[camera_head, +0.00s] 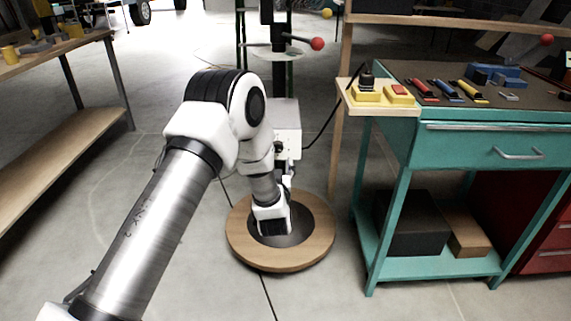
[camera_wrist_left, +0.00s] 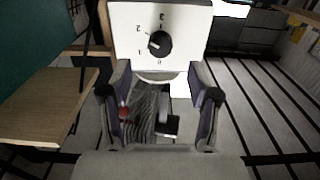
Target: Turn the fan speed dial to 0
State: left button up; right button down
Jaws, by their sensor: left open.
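The fan speed dial (camera_wrist_left: 159,44) is a round black knob on a white box face in the left wrist view, with marks 0, 1, 2 and 3 around it. Its white pointer seems to point left, between 1 and 2; the exact setting is hard to tell. The same white box (camera_head: 288,124) shows in the head view on a stand, partly behind my left arm. My left gripper (camera_wrist_left: 160,78) is open and empty, its fingers apart. Its tips are just below the dial in the wrist view, not around it. My right gripper is not in view.
The stand has a round wooden base (camera_head: 278,262). At right are a teal workbench (camera_head: 470,148) with tools and a small wooden shelf (camera_head: 377,104) holding yellow switch boxes. A wooden table (camera_head: 60,120) stands at left. A red-ball lever (camera_head: 316,44) sticks out above the box.

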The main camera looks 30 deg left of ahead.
aim_at(278, 150)
pick_arm(q)
jog(key=b+x, duration=0.1)
jog(key=x, duration=0.6)
jog(key=shift+r, duration=0.1)
jog(key=shift+c, duration=0.4)
jog(key=c, duration=1.1)
